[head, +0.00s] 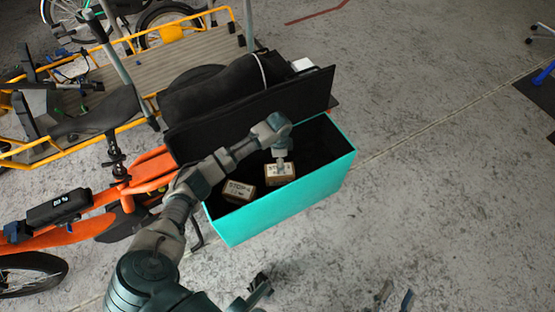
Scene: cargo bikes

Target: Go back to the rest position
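My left arm reaches from the lower left over the teal-walled cargo box (290,205) of the orange bike. My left gripper (282,168) points down inside the box, at the top of a small cardboard carton (279,178). Its fingers are too small and hidden to tell open from shut, or whether they touch the carton. A second carton with printed letters (239,191) lies to the left in the same box.
The box's black lid (255,105) stands raised behind my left forearm. The orange bike frame (70,235) with a display lies at the left. A yellow-framed cargo bike (110,80) stands behind. The concrete floor to the right (450,180) is clear.

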